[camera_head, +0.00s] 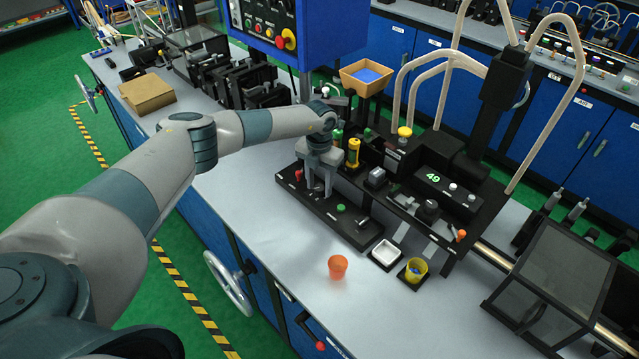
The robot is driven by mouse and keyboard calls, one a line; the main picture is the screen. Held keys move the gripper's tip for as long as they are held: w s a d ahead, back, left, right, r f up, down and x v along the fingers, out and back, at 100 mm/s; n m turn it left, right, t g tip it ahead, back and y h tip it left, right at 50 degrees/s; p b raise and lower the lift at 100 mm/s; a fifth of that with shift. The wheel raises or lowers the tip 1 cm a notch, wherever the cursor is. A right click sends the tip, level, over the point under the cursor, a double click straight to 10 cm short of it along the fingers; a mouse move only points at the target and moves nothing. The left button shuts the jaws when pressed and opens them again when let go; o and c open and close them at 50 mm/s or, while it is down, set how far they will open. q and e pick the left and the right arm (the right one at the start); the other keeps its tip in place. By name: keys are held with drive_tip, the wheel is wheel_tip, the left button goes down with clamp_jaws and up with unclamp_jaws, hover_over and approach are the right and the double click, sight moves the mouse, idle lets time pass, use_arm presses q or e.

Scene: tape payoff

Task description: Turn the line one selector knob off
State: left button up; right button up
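My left gripper (318,190) points down over the left part of a long black control panel (350,232) on the bench. Its two fingers stand apart, with dark panel between them; their tips are low, close to the panel face. Contact with a control there cannot be made out. The panel carries a red-tipped control (298,175) left of the gripper, a green button (341,208) and a small metallic control (362,222) to its right. Labels are too small to read, so I cannot tell which is the line one selector knob. My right gripper is out of view.
The black machine with a green 49 display (433,177) rises behind. A cardboard box (147,94) lies left. Bench space left of the orange cup is clear.

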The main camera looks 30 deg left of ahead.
use_arm(q)
drive_tip(key=c, duration=0.8)
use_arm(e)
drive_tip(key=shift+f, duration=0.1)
use_arm(q)
drive_tip(key=shift+f+m+b, duration=0.1)
drive_tip(key=shift+m+b, duration=0.4)
drive_tip(key=shift+b, duration=0.3)
drive_tip(key=m+b, duration=0.8)
drive_tip(key=b, duration=0.2)
drive_tip(key=shift+w+f, duration=0.1)
drive_tip(key=shift+m+b, duration=1)
drive_tip(key=shift+b, duration=0.15)
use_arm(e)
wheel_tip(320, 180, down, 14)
use_arm(q)
drive_tip(key=shift+r+m+b, duration=0.3)
drive_tip(key=shift+m+b, duration=0.15)
drive_tip(key=shift+m, duration=0.15)
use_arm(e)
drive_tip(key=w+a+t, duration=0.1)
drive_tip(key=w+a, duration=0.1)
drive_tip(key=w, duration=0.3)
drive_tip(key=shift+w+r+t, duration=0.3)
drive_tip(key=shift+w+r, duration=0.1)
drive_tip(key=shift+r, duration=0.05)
